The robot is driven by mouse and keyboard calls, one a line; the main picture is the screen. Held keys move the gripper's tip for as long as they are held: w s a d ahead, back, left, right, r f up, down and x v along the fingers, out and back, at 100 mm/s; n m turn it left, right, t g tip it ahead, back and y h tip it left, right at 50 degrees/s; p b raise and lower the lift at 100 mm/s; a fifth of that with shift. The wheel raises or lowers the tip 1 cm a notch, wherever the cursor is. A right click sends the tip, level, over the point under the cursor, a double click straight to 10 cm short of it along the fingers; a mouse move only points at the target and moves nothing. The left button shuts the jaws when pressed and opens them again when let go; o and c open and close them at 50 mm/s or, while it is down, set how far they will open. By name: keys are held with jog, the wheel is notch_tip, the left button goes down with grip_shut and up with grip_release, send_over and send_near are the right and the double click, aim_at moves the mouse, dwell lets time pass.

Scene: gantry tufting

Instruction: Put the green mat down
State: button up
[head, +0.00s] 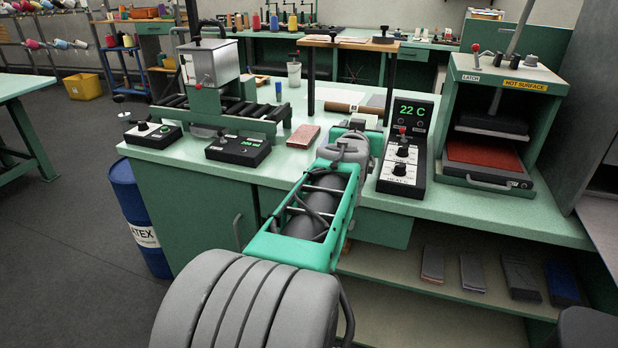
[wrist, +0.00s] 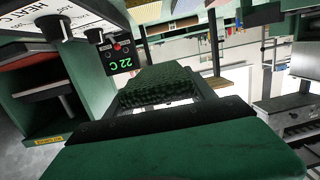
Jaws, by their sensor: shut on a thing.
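In the wrist view, the green mat (wrist: 158,86) is a small, thick, tufted block right in front of my gripper (wrist: 160,101). My gripper is shut on it, and it appears held up off the surfaces behind it. In the head view my arm reaches over the front of the green bench. My gripper's fingertips and the green mat are hidden there behind my forearm and wrist, so I cannot tell the height of the mat above the bench top.
The bench top (head: 279,165) bears a pinkish-red mat (head: 303,138), a control box reading 22 C (head: 404,148), a roller machine (head: 215,80) and a hot press (head: 501,130). A brown roll (head: 345,107) lies behind my wrist. Several mats lie on the shelf below (head: 395,258).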

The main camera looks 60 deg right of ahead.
jog(key=shift+s+d+m+g, duration=0.2)
jog(key=shift+s+d, duration=0.05)
jog(key=shift+s, duration=0.3)
jog(key=shift+s+d+m+g, duration=0.2)
jog(key=shift+s, duration=0.35)
jog(key=w+a+f, duration=0.1)
jog(key=w+f, duration=0.2)
jog(key=w, duration=0.1)
jog(key=w+a+f+b, duration=0.1)
jog(key=w+f, duration=0.2)
jog(key=w, duration=0.1)
jog(key=w+f, duration=0.3)
jog(key=w, duration=0.1)
jog(key=shift+w+a+b, duration=0.2)
jog(key=shift+a+b, duration=0.1)
jog(key=shift+a, duration=0.1)
jog(key=shift+w+a+f, duration=0.1)
jog(key=shift+w+f, duration=0.1)
jog(key=shift+f, duration=1.6)
jog(key=shift+f+b, duration=0.1)
jog(key=shift+b, duration=0.25)
jog(key=shift+f, duration=0.15)
jog(key=o, duration=1.4)
